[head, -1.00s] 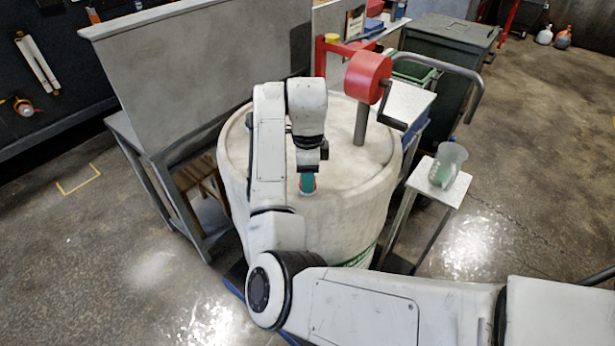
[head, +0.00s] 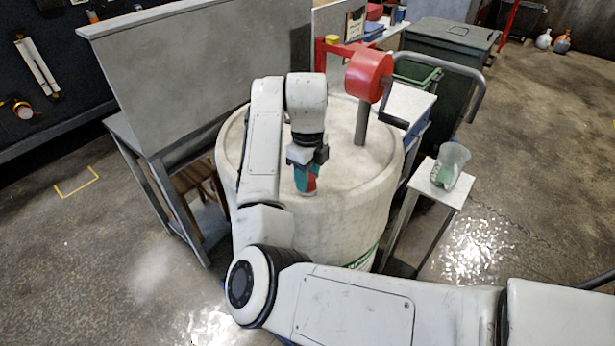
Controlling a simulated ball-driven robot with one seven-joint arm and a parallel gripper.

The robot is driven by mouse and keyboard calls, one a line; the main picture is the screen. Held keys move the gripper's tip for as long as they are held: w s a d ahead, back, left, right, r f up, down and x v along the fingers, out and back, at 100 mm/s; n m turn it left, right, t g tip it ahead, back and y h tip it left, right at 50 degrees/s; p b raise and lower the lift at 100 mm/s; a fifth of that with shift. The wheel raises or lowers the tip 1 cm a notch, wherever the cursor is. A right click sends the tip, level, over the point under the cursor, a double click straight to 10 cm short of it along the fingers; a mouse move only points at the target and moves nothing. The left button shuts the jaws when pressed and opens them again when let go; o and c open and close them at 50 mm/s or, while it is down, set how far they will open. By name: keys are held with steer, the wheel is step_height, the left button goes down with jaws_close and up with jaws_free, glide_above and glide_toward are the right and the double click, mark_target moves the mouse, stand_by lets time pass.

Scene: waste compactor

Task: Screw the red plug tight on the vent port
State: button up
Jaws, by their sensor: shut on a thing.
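My gripper (head: 306,178) points down over the near part of the round lid of a big white drum (head: 262,165). Its jaws are shut on the red plug (head: 311,184), which shows as a small red patch beside a teal part at the fingertips. The plug is low, at the level of the lid. The vent port is mostly hidden under the plug and the fingers, so I cannot tell how far the plug sits in it.
A red cylinder with a crank (head: 368,76) stands on a grey post at the lid's right. A small white stand (head: 450,191) with a clear beaker (head: 449,165) is right of the drum. A grey panel (head: 205,75) rises behind left.

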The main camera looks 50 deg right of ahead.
steer(key=o, duration=1.3)
steer(key=shift+c, duration=0.2)
steer(key=shift+c, duration=0.5)
